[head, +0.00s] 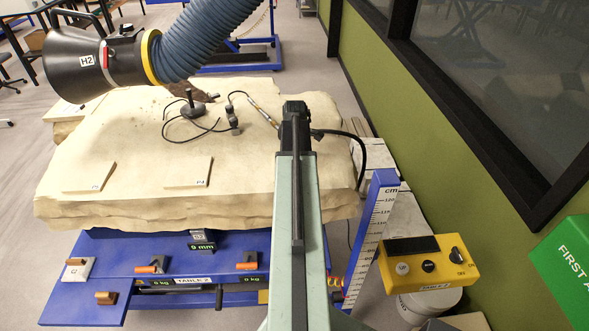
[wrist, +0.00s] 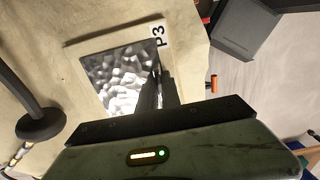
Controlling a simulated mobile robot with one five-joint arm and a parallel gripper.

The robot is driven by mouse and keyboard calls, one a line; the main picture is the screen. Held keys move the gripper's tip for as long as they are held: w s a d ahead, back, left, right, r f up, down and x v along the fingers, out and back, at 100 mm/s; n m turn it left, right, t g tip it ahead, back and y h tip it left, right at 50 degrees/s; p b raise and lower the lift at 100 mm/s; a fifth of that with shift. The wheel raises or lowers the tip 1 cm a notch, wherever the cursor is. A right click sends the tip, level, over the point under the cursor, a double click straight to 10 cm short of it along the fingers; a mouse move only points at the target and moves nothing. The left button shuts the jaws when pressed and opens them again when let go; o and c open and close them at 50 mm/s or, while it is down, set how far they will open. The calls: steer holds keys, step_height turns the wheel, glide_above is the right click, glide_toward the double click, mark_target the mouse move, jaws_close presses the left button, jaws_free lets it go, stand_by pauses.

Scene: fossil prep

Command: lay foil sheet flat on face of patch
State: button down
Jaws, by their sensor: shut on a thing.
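In the wrist view the patch (wrist: 74,52) is a pale flat panel marked P3. The foil sheet (wrist: 118,82) is silver and crinkled, and it appears over the patch's face with a pale border at the top and left. My gripper (wrist: 160,74) is shut on the foil sheet at its right side. The dark fingers hide part of the foil and patch. I cannot tell whether the foil touches the patch all over. In the head view my arm hides this patch and the foil.
Two other pale panels (head: 90,177) (head: 188,172) lie on the big stone slab (head: 120,140). A black-based stand (head: 194,107) with cables is on the slab. A blue extraction hose (head: 205,45) hangs above. A yellow control box (head: 427,264) stands at right, near the green wall.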

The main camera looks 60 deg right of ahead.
steer(key=c, duration=1.5)
jaws_free()
step_height(320, 180, up, 8)
steer(key=p, duration=0.8)
steer(key=shift+f, duration=0.15)
